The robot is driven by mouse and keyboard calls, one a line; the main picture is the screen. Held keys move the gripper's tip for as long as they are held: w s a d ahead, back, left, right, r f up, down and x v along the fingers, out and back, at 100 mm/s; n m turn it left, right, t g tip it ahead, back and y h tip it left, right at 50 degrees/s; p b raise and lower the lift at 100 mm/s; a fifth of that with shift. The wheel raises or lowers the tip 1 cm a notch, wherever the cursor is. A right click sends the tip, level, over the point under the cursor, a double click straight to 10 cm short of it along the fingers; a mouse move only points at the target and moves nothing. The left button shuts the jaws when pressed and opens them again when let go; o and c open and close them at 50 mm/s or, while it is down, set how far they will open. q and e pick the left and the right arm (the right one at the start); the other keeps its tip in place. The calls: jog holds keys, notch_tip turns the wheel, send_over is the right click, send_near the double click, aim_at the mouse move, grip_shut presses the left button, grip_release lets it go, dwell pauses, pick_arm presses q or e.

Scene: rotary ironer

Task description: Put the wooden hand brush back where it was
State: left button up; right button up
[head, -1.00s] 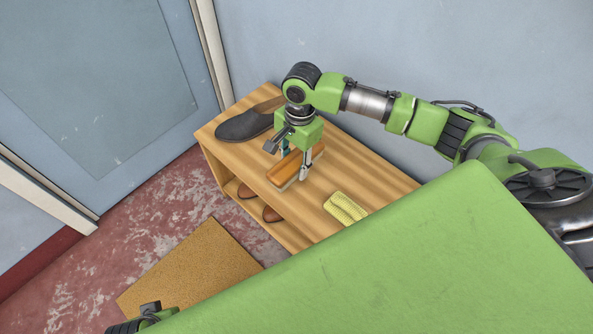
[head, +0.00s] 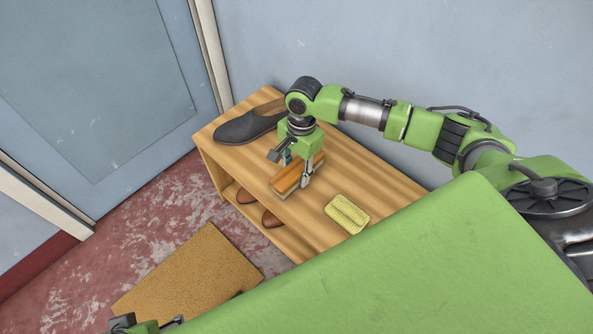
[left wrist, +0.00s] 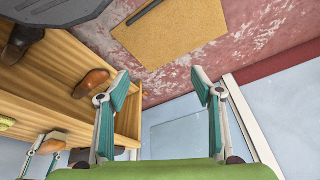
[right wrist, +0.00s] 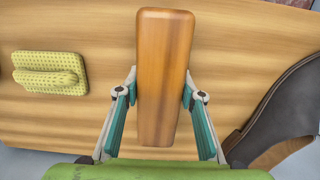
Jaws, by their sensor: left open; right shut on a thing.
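The wooden hand brush (head: 287,181) is an orange-brown block with pale bristles beneath, over the front part of the shoe bench's top. My right gripper (head: 298,170) is above it, pointing down and shut across its sides. In the right wrist view the brush (right wrist: 164,75) stands lengthwise between the two fingers (right wrist: 164,95). I cannot tell whether its bristles touch the bench. My left gripper shows partly at the bottom left of the head view; in the left wrist view it is open and empty (left wrist: 162,88).
The wooden bench (head: 385,190) carries a dark shoe (head: 245,128) at its far left end and a yellow textured item (head: 347,213) right of the brush. Brown shoes (head: 271,219) stand on the lower shelf. A tan mat (head: 190,272) lies on the floor. A wall is behind.

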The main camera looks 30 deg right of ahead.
pick_arm(q)
jog(key=shift+f, duration=0.1)
jog(key=shift+w+f, duration=0.15)
jog(key=shift+f, duration=0.2)
pick_arm(e)
jog(key=shift+f, duration=0.2)
jog(key=shift+f+p, duration=0.15)
jog(key=shift+p, duration=0.15)
jog(key=shift+f, duration=0.2)
jog(key=o, duration=1.5)
jog(key=shift+c, duration=0.2)
pick_arm(q)
jog(key=shift+x, duration=0.8)
jog(key=shift+d, duration=0.1)
